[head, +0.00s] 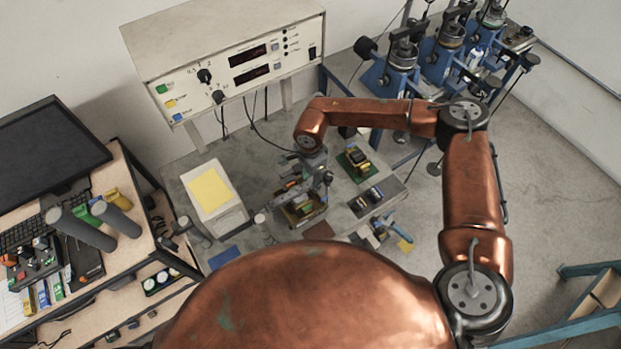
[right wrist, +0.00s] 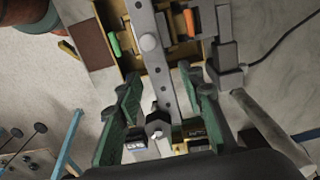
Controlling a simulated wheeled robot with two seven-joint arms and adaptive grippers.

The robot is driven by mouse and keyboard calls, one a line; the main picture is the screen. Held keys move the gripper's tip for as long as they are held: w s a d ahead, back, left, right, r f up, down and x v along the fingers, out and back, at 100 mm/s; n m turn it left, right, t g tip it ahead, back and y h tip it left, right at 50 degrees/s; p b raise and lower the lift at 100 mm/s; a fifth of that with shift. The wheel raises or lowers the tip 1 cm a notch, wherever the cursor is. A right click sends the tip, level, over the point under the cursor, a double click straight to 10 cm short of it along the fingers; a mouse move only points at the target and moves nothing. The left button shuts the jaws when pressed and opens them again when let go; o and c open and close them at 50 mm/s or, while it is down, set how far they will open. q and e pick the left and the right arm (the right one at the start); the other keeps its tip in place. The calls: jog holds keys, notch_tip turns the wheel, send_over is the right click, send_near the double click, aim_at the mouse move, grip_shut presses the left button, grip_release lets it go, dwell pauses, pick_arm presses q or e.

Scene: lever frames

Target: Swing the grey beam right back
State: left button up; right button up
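In the right wrist view the grey beam (right wrist: 160,78) runs from the top edge down toward my right gripper (right wrist: 164,98), with a round knob on it. The gripper's two dark green fingers stand apart, one on each side of the beam's lower end, with gaps visible. I cannot tell whether either finger touches it. The beam belongs to a frame with a yellow-brown base (right wrist: 128,62) holding a green and an orange piece. In the head view the frame (head: 302,208) stands mid-table, and my right gripper (head: 322,178) is small and partly hidden above it. My left gripper is not in view.
A white box with a yellow top (head: 211,190) stands left of the frame. A green board with a yellow part (head: 356,162) and a dark tray (head: 366,201) lie to its right. A control box (head: 235,62) rises behind. Blue-based machines (head: 392,80) stand at the back right.

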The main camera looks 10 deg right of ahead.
jog(key=shift+w+f, duration=0.1)
jog(key=c, duration=0.8)
grip_shut()
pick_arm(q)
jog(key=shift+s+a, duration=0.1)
